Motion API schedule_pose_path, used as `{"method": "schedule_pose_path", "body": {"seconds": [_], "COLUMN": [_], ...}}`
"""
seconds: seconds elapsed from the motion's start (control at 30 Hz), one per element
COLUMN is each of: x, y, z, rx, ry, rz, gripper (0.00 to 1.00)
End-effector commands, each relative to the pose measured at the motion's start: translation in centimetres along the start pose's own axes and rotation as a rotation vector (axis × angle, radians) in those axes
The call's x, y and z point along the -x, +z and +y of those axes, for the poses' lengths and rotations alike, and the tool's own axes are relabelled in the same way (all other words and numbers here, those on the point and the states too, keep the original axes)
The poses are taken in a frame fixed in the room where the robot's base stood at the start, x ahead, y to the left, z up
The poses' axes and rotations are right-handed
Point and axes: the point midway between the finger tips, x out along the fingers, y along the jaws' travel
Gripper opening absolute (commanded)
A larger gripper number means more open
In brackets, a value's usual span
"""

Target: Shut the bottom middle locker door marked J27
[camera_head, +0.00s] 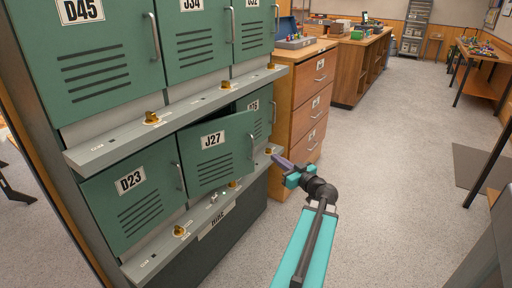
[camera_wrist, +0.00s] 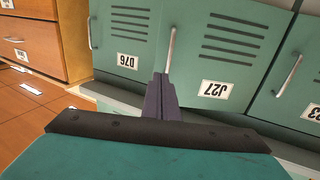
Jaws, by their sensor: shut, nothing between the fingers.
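The green locker door marked J27 (camera_head: 218,152) is in the bottom row, middle. It stands ajar, its right edge swung outward, with a dark gap at its top right. Its handle (camera_head: 252,146) is on the right side. In the wrist view the J27 door (camera_wrist: 222,50) appears upside down, with its handle (camera_wrist: 170,48) just beyond my fingertips. My gripper (camera_head: 274,156) is shut and empty, to the right of the door. In the wrist view its fingers (camera_wrist: 161,84) point at the door's handle edge. I cannot tell whether they touch it.
Door D23 (camera_head: 133,200) is on the left and D76 (camera_wrist: 122,38) is partly behind J27. A grey ledge (camera_head: 170,122) with brass knobs runs above the bottom row. A wooden drawer cabinet (camera_head: 309,98) stands to the right.

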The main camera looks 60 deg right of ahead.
Motion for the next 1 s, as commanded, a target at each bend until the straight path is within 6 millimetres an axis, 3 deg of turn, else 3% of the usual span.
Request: {"method": "schedule_pose_path", "body": {"seconds": [0.53, 1.0], "x": [-0.6, -6.2], "y": [-0.1, -0.1], "z": [0.2, 0.3], "rx": [0.000, 0.000], "ry": [0.002, 0.001], "rz": [0.001, 0.001], "gripper": [0.00, 0.00]}}
